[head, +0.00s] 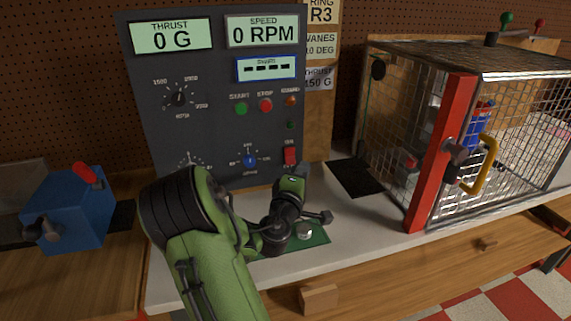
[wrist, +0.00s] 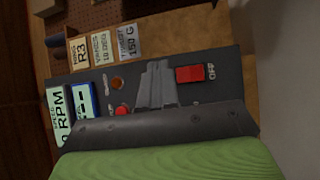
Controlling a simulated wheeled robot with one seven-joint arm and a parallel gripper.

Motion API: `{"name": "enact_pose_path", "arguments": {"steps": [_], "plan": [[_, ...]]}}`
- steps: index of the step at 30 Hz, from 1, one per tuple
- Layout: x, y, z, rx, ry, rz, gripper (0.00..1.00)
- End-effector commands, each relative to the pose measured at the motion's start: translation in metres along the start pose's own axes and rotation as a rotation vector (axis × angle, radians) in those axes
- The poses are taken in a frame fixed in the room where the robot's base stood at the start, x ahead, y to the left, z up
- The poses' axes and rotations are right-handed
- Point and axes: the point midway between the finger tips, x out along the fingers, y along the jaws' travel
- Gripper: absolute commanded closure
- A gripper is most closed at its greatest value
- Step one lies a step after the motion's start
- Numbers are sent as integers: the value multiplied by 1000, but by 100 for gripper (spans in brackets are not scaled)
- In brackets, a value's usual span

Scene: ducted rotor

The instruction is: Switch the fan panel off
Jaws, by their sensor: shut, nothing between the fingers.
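The dark fan panel (head: 216,125) stands upright at the back of the bench. Its displays read 0 G and 0 RPM. A red rocker switch (head: 290,156) sits near its lower right edge; in the wrist view the same red switch (wrist: 190,74) lies right of my fingers, with an OFF label (wrist: 212,72) beside it. My gripper (wrist: 157,66) is shut and empty, its fingers pointing at the panel beside the switch. I cannot tell whether they touch the panel. In the head view my wrist stands just below the switch and the fingertips are hard to make out.
A green START button (head: 241,109), a red STOP button (head: 265,105) and a blue knob (head: 250,161) are on the panel near the switch. A mesh cage (head: 510,150) with a red post stands right. A blue box (head: 72,212) with a red lever stands left.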

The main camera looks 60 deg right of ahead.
Motion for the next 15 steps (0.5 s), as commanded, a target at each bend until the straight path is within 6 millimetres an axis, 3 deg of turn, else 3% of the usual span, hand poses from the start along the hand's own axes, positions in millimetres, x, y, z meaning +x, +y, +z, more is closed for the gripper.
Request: {"name": "enact_pose_path", "arguments": {"steps": [5,15], "plan": [[8,-5,-7,-1,0,0,100],[44,-31,-32,0,0,-1,100]]}}
